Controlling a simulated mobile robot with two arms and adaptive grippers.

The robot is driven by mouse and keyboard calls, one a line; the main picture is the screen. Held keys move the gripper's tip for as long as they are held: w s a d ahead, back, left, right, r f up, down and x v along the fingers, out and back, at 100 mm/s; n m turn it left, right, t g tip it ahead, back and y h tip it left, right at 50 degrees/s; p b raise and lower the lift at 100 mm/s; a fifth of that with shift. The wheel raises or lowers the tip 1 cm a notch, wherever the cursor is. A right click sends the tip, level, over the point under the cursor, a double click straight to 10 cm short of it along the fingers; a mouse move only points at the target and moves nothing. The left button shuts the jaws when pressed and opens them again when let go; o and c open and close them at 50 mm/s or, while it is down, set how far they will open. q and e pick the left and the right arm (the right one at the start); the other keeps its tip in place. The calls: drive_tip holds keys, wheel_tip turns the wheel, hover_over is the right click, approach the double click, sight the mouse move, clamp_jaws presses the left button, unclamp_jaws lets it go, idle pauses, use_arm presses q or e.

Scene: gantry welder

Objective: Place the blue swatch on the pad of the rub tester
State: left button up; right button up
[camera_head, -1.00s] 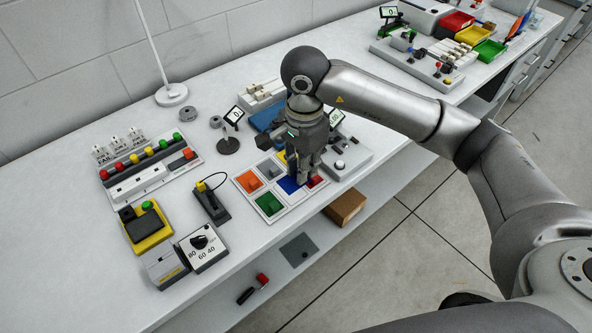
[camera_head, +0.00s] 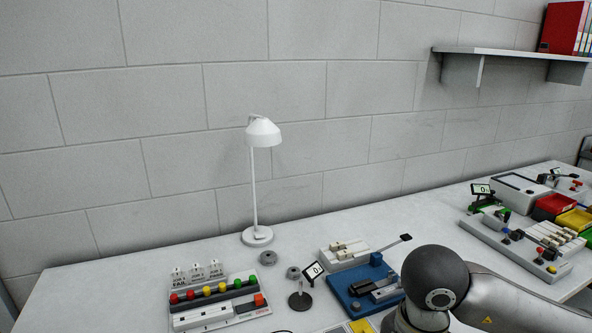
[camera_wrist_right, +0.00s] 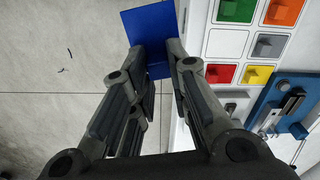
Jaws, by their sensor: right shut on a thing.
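The blue swatch (camera_wrist_right: 147,28) is a flat blue square between the fingertips of my right gripper (camera_wrist_right: 160,66) in the right wrist view. The gripper is shut on its near edge, and the swatch is beside the bench edge with pale floor below it. A blue-based device (camera_head: 352,294), which looks like the rub tester, stands on the bench left of my right arm in the head view. It also shows at the right of the wrist view (camera_wrist_right: 266,104). I cannot make out its pad clearly. My right gripper is below the head view, and my left gripper is not seen.
The swatch tray (camera_wrist_right: 231,44) with green, orange, red, grey and yellow swatches lies beside the gripper. A lamp (camera_head: 257,236), a small display on a stand (camera_head: 312,271) and a panel of coloured buttons (camera_head: 217,298) stand left of the device. The bench between lamp and wall is clear.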

drive_tip(key=d+f+n, duration=0.1)
drive_tip(key=n, duration=0.3)
drive_tip(key=f+n, duration=0.1)
drive_tip(key=n, duration=0.2)
drive_tip(key=d+f+n, duration=0.1)
drive_tip(key=f+n, duration=0.1)
drive_tip(key=n, duration=0.2)
drive_tip(key=shift+s+d+f+n, duration=0.1)
drive_tip(key=shift+s+d+n, duration=0.05)
drive_tip(key=shift+d+n, duration=0.15)
